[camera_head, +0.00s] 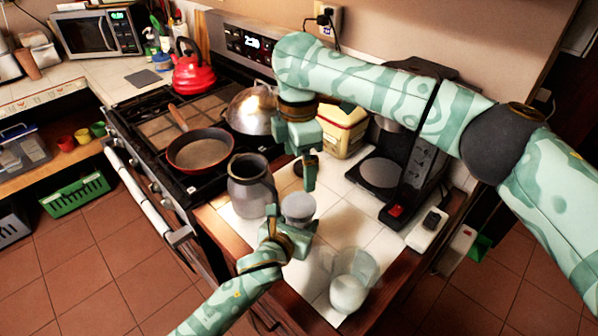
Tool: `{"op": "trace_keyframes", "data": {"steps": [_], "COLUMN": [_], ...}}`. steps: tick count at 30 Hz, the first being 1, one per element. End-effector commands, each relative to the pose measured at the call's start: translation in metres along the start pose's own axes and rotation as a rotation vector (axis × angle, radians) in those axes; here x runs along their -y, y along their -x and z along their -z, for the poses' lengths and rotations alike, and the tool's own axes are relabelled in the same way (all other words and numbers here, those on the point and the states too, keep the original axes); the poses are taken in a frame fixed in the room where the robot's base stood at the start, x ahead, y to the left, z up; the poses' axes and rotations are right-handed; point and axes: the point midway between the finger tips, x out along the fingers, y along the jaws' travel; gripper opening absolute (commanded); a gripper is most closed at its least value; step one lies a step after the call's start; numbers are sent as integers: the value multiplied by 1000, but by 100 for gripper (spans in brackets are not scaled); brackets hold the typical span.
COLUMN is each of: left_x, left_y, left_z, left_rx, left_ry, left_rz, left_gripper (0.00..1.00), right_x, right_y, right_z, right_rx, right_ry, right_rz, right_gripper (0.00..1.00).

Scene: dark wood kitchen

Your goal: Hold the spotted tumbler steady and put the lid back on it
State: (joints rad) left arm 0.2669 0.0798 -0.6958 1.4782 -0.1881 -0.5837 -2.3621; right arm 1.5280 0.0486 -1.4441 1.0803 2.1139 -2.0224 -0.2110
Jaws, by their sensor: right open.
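A small grey cup-like vessel (298,208), which looks like the tumbler, stands upright on the white tiled counter. Its spots are too small to make out. My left gripper (291,226) is at its near side, with the vessel between its fingers; I cannot tell whether they touch it. My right gripper (308,178) is open, pointing down just above and behind the vessel. A small dark round piece (298,168) shows beside the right fingers; I cannot tell whether it is the lid.
A grey jug (251,186) stands close on the left of the vessel. A clear glass container (353,273) stands near the counter's front right edge. A black coffee machine (402,178) and a yellowish tub (343,134) are behind. The stove with a frying pan (200,150) is left.

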Motion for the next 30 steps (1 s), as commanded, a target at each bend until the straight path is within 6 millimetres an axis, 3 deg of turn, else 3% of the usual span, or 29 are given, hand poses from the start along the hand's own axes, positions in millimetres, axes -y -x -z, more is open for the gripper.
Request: {"op": "trace_keyframes", "data": {"steps": [9,10,12,23,30], "left_x": [0,0,0,0,-1], "left_y": [0,0,0,5,47], "left_z": [1,1,1,0,-2], "left_rx": [-2,-2,-2,-1,-1], "left_ry": [1,1,1,-1,-2], "left_rz": [0,0,0,0,0], "left_gripper": [0,64,81,81,81], "right_x": [0,0,0,0,1], "right_y": [3,3,3,5,24], "right_z": [0,0,0,0,0], "right_rx": [-1,-1,0,0,2], "right_ry": [0,0,0,0,0], "right_rz": [0,0,0,-1,-6], "right_gripper": [95,95,95,95,95]}}
